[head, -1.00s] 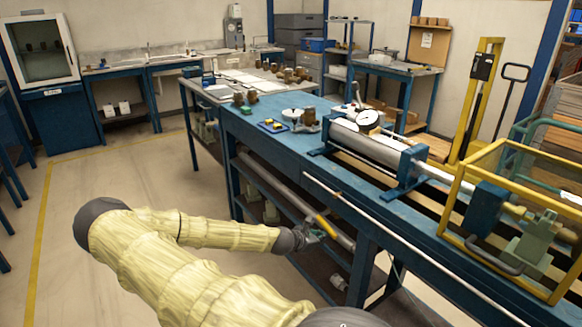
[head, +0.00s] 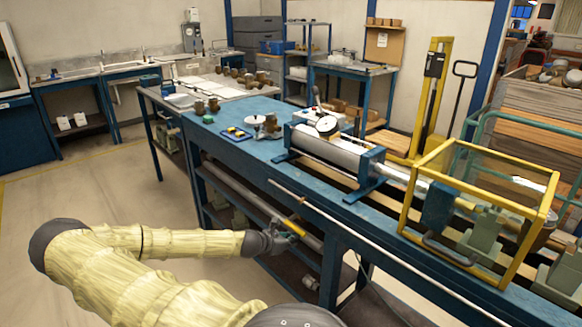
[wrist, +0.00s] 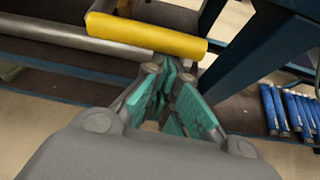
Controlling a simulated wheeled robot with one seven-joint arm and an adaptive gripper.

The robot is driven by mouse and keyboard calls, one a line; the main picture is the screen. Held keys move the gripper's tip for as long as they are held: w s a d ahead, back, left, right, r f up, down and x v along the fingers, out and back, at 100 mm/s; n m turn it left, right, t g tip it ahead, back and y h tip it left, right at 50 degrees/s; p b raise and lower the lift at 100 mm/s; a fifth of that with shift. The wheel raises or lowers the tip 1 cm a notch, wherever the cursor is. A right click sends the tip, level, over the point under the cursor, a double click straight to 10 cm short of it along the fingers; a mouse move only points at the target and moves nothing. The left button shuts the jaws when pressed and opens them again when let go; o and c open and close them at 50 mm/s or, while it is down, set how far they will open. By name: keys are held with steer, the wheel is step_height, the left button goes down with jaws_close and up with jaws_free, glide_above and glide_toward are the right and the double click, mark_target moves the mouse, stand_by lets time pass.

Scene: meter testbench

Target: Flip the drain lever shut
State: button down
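The yellow-sleeved lever (head: 292,226) is below the near edge of the blue bench, by the grey pipe on its lower level. I take it to be the drain lever. In the wrist view its yellow sleeve (wrist: 145,36) lies nearly level across the upper part of the picture. My gripper (head: 284,241) is low beside the bench, close to the sleeve. In the wrist view my gripper (wrist: 170,74) has its teal-padded fingers drawn together at the tips, just below the sleeve's right part. Nothing shows between them. I cannot tell whether they touch the sleeve.
The blue bench (head: 240,155) carries a metal cylinder (head: 325,150) with a dial gauge (head: 327,125). A yellow-framed guard (head: 480,210) stands at its right end. A blue bench leg (wrist: 240,65) is right of the fingers. The floor at left (head: 95,200) is clear.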

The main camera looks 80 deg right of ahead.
step_height(320, 180, down, 4)
steer(key=b, duration=0.2)
steer(key=v, duration=1)
steer(key=shift+w+a, duration=0.15)
steer(key=shift+w, duration=0.2)
steer(key=shift+r, duration=0.1)
